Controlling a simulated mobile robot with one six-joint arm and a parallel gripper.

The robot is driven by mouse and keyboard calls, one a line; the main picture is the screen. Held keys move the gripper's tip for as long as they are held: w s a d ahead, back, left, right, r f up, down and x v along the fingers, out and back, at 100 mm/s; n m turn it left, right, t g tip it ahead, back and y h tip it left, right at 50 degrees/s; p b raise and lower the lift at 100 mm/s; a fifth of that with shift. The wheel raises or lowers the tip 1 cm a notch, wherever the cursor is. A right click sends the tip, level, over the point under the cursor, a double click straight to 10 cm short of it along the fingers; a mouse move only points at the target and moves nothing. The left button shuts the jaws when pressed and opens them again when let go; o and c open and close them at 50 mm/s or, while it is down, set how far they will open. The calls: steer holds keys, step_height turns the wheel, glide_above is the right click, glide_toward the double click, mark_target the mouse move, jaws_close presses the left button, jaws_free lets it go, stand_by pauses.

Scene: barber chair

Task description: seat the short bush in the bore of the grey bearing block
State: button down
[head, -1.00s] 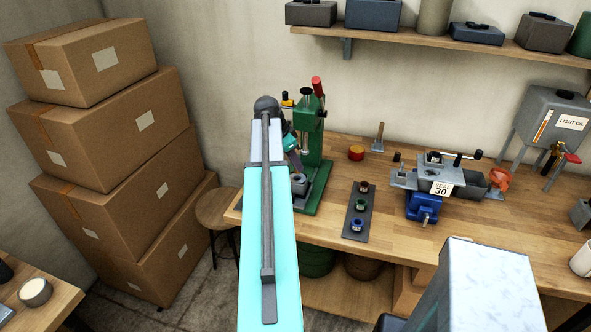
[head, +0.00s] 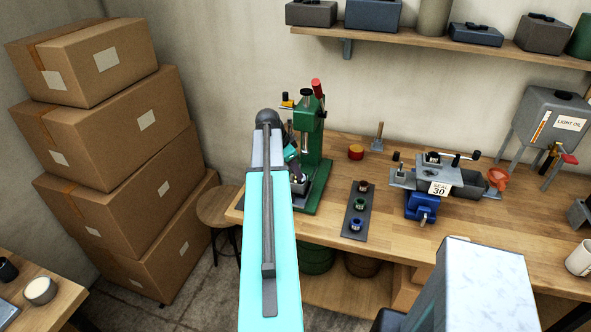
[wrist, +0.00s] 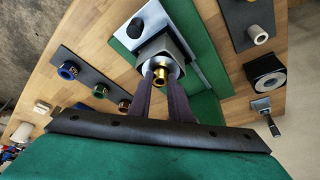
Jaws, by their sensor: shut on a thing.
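My gripper (wrist: 164,92) is shut on a small brass-coloured bush (wrist: 161,72), whose round open end shows between the fingertips in the wrist view. The grey bearing block (wrist: 163,47) lies right behind the bush there, on the green press base. The fingers and bush hide part of the block, and I cannot tell whether the bush has entered the bore. In the head view, my gripper (head: 296,170) points down at the grey block (head: 301,187) at the foot of the green press (head: 316,145). The bush is too small to make out there.
The press column stands close beside my gripper. A dark strip (head: 348,222) with several coloured bushes lies to the right. Farther right are a blue vise (head: 422,205) and an oil tank (head: 552,118).

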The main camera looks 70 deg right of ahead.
steer(key=shift+f, duration=0.2)
steer(key=c, duration=1.6)
jaws_free()
steer(key=shift+c, duration=0.2)
steer(key=shift+r, duration=0.25)
steer(key=b+v, duration=0.3)
steer(key=v, duration=0.9)
steer(key=shift+b, duration=0.4)
